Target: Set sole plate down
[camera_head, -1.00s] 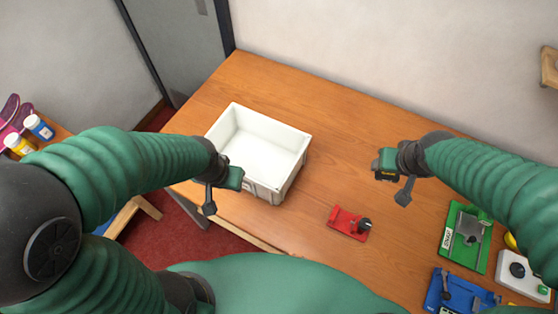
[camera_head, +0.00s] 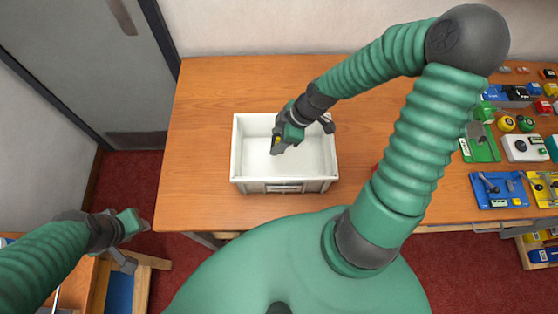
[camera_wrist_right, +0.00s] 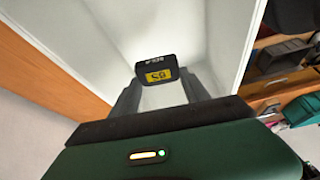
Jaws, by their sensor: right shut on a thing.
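The sole plate shows in the right wrist view as a small black piece (camera_wrist_right: 157,70) with a yellow label. It sits between the fingertips of my right gripper (camera_wrist_right: 160,92). In the head view my right gripper (camera_head: 279,146) is over the inside of the white bin (camera_head: 235,150), pointing down, with a bit of yellow at its tips. The bin's inside looks otherwise empty. I cannot tell whether the plate touches the bin floor. My left gripper (camera_head: 132,223) is off to the lower left, away from the bin; its fingers are too unclear to read.
The wooden table (camera_head: 205,100) is bare around the bin. A green fixture (camera_head: 480,145), a blue fixture (camera_head: 497,190) and a white box with buttons (camera_head: 525,148) stand on the right. My right arm partly hides a red item. A grey door (camera_head: 95,70) is behind left.

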